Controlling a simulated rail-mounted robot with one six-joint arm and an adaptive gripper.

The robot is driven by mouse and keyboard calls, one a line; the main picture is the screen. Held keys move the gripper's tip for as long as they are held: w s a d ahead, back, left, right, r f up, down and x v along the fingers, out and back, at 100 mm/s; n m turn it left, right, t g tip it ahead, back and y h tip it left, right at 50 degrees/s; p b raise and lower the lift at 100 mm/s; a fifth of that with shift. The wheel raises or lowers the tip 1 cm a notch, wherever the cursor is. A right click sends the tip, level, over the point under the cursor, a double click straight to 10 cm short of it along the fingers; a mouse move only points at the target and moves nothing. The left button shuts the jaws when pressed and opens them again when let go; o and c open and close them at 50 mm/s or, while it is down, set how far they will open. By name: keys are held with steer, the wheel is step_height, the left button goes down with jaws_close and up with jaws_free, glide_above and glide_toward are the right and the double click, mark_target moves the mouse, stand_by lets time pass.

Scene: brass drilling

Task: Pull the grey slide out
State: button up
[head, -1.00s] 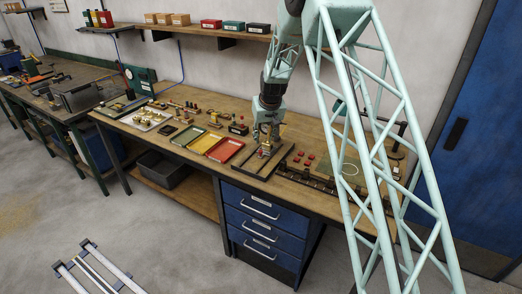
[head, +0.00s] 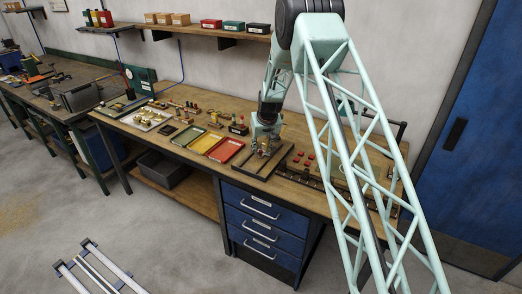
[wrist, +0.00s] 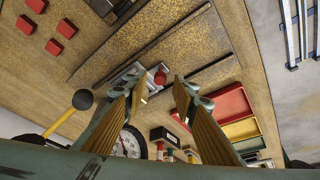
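My gripper (wrist: 162,92) is open in the wrist view, its two fingers spread apart with nothing visibly clamped between them. Just beyond the fingertips is a small grey metal part (wrist: 128,76), which may be the grey slide, with a red knob (wrist: 160,77) at its side. The left finger partly hides the grey part. In the head view my gripper (head: 265,142) points down over a dark-edged work area (head: 284,160) on the wooden bench. The slide is too small to make out there.
Red, yellow and green trays (head: 225,151) lie left of the gripper. Several red blocks (wrist: 62,30) lie on the bench on the other side. A black-knobbed yellow lever (wrist: 82,100) and a round dial (wrist: 130,142) show close to the fingers in the wrist view.

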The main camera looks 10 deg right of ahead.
steer(key=shift+x, duration=0.8)
jaws_close()
